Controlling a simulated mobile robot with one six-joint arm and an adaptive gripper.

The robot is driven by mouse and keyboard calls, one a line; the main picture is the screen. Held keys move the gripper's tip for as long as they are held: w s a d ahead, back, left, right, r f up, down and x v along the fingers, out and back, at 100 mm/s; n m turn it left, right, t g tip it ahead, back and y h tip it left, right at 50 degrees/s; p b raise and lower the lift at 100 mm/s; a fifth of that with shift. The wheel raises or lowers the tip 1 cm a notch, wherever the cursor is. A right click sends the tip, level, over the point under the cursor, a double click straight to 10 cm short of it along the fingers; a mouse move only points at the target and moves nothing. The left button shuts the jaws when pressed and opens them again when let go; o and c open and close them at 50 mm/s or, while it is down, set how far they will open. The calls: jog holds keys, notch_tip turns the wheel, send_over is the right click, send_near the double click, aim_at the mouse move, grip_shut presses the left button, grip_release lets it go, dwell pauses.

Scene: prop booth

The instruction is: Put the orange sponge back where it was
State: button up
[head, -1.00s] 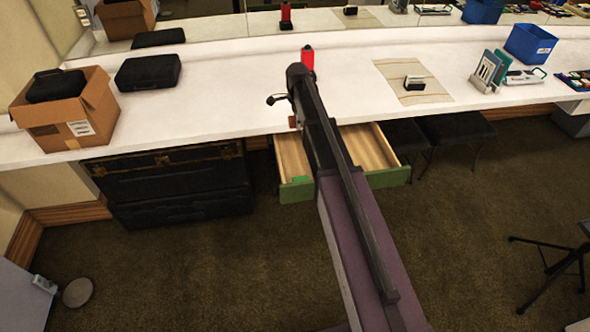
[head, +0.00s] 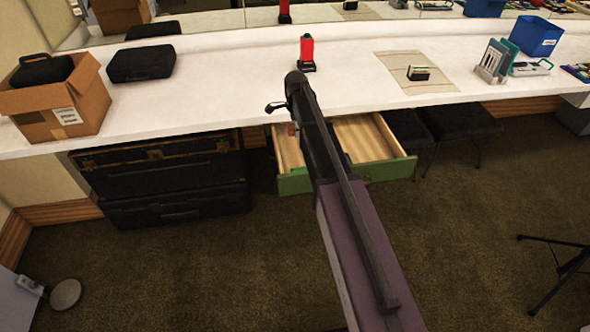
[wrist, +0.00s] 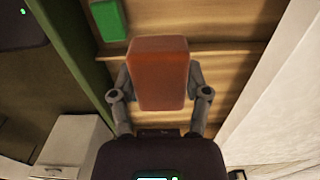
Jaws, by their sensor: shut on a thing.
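The orange sponge (wrist: 158,75) is upright between the two fingers of my gripper (wrist: 160,85) in the wrist view. The fingers are shut on its sides. In the head view a small orange-brown patch of the sponge (head: 292,129) shows beside my arm, over the left part of the open drawer. The drawer (head: 372,138) has a green front and a pale wooden inside; its wooden floor (wrist: 228,28) lies behind the sponge in the wrist view. My arm hides the drawer's middle. In the head view my gripper's fingers are mostly hidden.
A green block (wrist: 108,20) lies in the drawer near its green wall. The white counter (head: 220,95) is above the drawer, with a red-topped item (head: 307,50), a mat (head: 432,84) and a cardboard box (head: 88,100). Black cases (head: 165,185) stand left of the drawer, dark stools (head: 460,122) right.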

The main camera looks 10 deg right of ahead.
jog(key=b, duration=0.3)
send_over(296, 161)
jog(key=shift+a+f, duration=0.1)
jog(key=shift+f, duration=2.15)
notch_tip(296, 161, down, 6)
jog(key=b, duration=0.6)
jog(key=shift+f, duration=0.1)
jog(key=shift+f+b, duration=1.9)
jog(key=shift+b, duration=0.2)
jog(key=shift+f, duration=0.2)
jog(key=o, duration=1)
jog(key=shift+r, duration=0.1)
jog(key=shift+r, duration=0.2)
